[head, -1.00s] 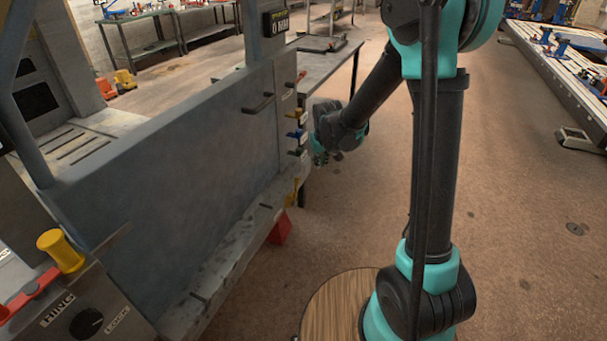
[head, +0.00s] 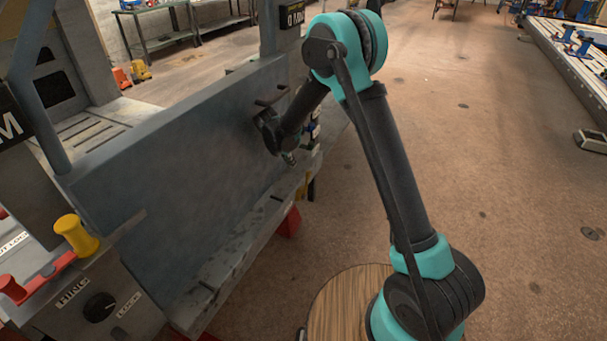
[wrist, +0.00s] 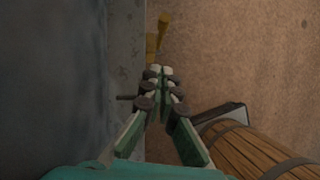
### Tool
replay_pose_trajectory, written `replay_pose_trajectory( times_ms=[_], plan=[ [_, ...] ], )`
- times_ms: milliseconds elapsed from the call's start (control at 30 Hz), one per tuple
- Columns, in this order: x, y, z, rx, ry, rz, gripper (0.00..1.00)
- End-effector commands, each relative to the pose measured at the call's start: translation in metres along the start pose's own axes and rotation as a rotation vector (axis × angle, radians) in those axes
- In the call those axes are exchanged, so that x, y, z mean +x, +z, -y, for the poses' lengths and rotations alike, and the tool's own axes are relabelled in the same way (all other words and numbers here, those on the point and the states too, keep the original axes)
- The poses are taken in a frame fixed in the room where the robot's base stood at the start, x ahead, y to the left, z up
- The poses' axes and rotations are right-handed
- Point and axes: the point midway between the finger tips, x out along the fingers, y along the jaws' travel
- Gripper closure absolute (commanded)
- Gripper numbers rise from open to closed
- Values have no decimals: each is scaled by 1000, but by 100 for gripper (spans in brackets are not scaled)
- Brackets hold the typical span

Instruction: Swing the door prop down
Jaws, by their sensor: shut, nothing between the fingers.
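A large blue-grey door panel (head: 170,160) stands along the bench frame, with a dark handle (head: 271,97) near its upper far end. I cannot tell for sure which part is the door prop. My gripper (head: 289,158) is in front of the panel's far end, below the handle. In the wrist view my gripper (wrist: 158,72) has its fingertips together with nothing between them. A yellow lever (wrist: 157,36) lies just beyond the fingertips there, apart from them in the picture. The panel fills the left of the wrist view (wrist: 50,80). My forearm hides part of the far post.
A grey ledge (head: 235,255) with short dark bars runs below the panel. At the near left are a red lever (head: 38,280), a yellow knob (head: 76,235) and a black dial (head: 98,307). A red block (head: 290,222) is under the bench.

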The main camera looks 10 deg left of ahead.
Motion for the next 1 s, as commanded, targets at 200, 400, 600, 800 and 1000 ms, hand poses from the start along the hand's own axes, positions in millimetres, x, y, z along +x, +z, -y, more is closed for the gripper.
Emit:
replay_pose_trajectory(
  times_ms=[200,400,600,800,1000],
  plan=[
    [12,-1,-2,-32,-3,3,100],
    [46,-1,-2,-30,-3,3,100],
    [86,0,-2,-28,-2,3,100],
    [114,12,-1,-26,-3,2,100],
    [126,25,-2,-28,-2,2,100]
  ],
)
